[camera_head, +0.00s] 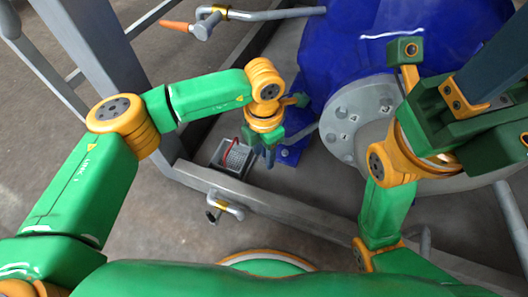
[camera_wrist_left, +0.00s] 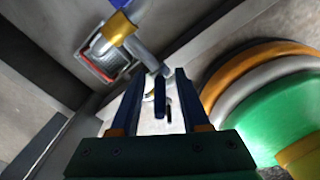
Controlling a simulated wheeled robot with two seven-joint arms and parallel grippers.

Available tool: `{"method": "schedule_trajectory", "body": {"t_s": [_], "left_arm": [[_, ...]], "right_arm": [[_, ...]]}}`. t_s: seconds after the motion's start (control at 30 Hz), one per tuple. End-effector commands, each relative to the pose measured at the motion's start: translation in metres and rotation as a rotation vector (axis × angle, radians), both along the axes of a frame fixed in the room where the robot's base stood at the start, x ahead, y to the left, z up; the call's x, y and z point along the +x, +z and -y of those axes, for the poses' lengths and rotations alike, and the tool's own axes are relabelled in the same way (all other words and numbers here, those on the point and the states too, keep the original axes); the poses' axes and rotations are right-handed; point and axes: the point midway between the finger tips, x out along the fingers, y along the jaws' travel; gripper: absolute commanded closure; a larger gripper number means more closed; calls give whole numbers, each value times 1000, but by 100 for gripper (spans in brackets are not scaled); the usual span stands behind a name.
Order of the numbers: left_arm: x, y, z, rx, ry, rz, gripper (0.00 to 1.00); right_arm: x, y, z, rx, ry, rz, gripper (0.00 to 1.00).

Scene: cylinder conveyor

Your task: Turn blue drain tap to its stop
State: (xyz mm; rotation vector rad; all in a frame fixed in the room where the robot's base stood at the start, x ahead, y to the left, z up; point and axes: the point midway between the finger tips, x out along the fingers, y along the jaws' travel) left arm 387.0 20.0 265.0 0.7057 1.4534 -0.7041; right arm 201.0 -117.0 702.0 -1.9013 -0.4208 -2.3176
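My left gripper (camera_head: 268,156) points down beyond the grey frame beam, beside the blue vessel. In the left wrist view its two fingers stand apart. A narrow dark-blue bar (camera_wrist_left: 160,97), which looks like the tap lever, shows between them with gaps on both sides; I cannot tell whether either finger touches it. Near it, a pipe piece with a yellow collar (camera_wrist_left: 119,27) reaches down towards a pale fitting. In the head view the gripper hides this spot. My right gripper (camera_head: 464,98) is at the upper right, partly cut off; its opening is unclear.
The large blue vessel (camera_head: 335,55) with a bolted grey flange (camera_head: 343,120) fills the back. A red-handled basket (camera_head: 234,157) lies left of the left gripper. The frame beam (camera_head: 300,222) crosses in front, with a yellow-collared pipe (camera_head: 232,207). An orange-handled tap (camera_head: 178,26) is farther back.

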Motion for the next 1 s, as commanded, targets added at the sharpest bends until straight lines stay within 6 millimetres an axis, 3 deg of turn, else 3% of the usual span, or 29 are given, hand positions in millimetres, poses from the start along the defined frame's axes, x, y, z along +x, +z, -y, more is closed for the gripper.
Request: {"method": "schedule_trajectory", "body": {"t_s": [0.03,0.13,0.17,1.0], "left_arm": [[0,0,0,0,0,0,69],[0,0,0,0,0,0,96],[0,0,0,0,0,0,100],[0,0,0,-1,0,0,100]], "right_arm": [[0,0,0,0,0,0,53],[0,0,0,0,0,0,53],[0,0,0,0,0,0,53],[0,0,0,0,0,-1,53]]}}
